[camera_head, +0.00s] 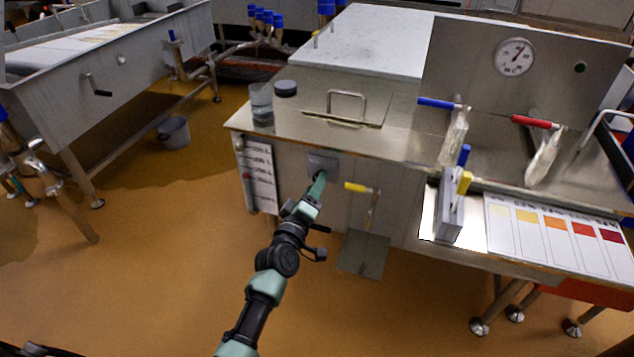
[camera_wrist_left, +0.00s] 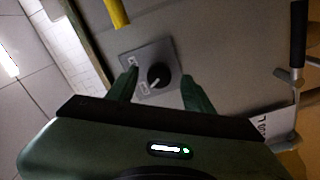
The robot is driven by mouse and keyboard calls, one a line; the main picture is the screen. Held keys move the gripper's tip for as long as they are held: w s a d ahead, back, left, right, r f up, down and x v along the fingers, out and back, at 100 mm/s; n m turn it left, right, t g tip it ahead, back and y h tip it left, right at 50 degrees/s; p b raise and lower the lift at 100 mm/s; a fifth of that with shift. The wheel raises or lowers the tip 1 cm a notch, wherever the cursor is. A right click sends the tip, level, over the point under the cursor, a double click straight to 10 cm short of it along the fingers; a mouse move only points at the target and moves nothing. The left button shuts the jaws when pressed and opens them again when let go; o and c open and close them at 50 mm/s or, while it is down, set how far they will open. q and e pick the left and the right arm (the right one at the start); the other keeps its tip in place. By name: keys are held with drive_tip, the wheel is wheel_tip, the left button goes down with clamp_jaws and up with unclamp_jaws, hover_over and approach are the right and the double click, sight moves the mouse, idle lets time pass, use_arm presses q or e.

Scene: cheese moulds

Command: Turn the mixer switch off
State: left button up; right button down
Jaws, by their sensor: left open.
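The mixer switch is a black round knob (camera_wrist_left: 159,75) on a grey square plate with small white labels. The plate (camera_head: 323,160) is on the front of the steel vat cabinet in the head view, where the gripper hides the knob. My left gripper (camera_head: 320,183) is in front of the plate. In the left wrist view its two green fingers (camera_wrist_left: 158,88) are apart, one on each side of the knob, with nothing held between them. I cannot tell whether the fingertips touch the plate. The knob's white mark points toward the lower-left label. My right gripper is not in view.
A yellow-handled valve (camera_head: 358,187) is just right of the switch. A white chart (camera_head: 261,176) hangs to its left. Jars (camera_head: 262,103) stand on the worktop above. A colour card (camera_head: 555,235) lies at right. The floor in front is clear.

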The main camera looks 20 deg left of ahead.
use_arm(q)
drive_tip(key=s, duration=0.5)
drive_tip(key=shift+s+a+p, duration=0.1)
drive_tip(key=shift+s+p, duration=0.2)
drive_tip(key=shift+s, duration=0.1)
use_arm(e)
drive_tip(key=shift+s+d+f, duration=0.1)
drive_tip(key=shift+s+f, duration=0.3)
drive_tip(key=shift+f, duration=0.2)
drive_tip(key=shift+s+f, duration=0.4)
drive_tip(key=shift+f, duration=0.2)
